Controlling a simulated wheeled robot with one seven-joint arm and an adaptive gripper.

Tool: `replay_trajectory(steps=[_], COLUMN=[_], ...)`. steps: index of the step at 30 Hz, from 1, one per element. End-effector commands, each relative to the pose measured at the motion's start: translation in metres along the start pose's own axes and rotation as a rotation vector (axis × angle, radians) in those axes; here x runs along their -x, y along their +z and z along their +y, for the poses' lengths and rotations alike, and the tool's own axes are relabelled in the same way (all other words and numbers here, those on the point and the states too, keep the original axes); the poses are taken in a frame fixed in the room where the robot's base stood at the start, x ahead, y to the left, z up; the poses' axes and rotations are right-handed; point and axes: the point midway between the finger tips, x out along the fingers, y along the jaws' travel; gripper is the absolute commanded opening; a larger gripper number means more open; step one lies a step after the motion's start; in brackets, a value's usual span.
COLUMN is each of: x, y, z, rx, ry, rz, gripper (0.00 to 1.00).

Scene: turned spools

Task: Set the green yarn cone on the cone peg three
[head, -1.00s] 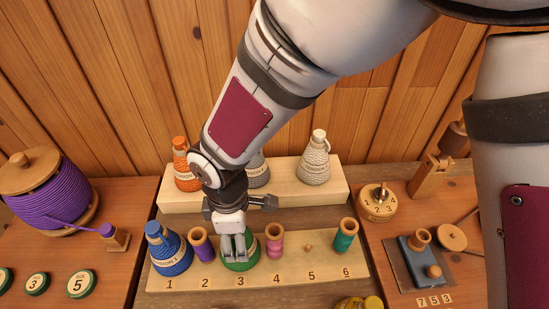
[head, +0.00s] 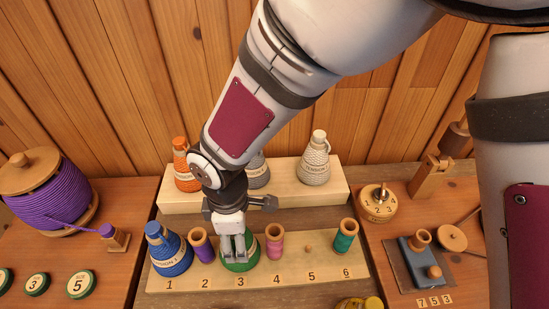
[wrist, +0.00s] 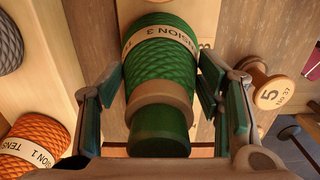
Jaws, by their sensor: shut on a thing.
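In the head view the green cone (head: 238,267) is upright at position 3 on the pale numbered board (head: 290,280), partly covered by my gripper. My gripper (head: 235,257) reaches down over it from above, shut on its upper part. In the wrist view its fingers (wrist: 165,95) lie on both sides of the cone. Peg three is hidden under the cone, so I cannot tell how fully it is seated.
A blue cone (head: 171,255) stands at 1, a purple spool (head: 203,248) at 2, a pink spool (head: 275,243) at 4 and a teal spool (head: 345,238) at 6. Position 5 has a bare small peg (head: 308,247). Orange (head: 185,172) and white (head: 315,165) cones stand on the shelf behind.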

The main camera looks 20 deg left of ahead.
Motion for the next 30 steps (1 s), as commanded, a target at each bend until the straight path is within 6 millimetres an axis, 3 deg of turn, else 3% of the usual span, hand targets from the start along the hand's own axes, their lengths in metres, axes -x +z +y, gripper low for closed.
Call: replay_trajectory(steps=[28,29,30], x=[-0.012,-0.012,-0.011], y=[0.000,0.000,0.000], z=[0.000,0.000,0.000], rx=[0.000,0.000,-0.001], ry=[0.000,0.000,0.001], rz=[-0.001,0.000,0.000], gripper=[0.16,0.62,0.68])
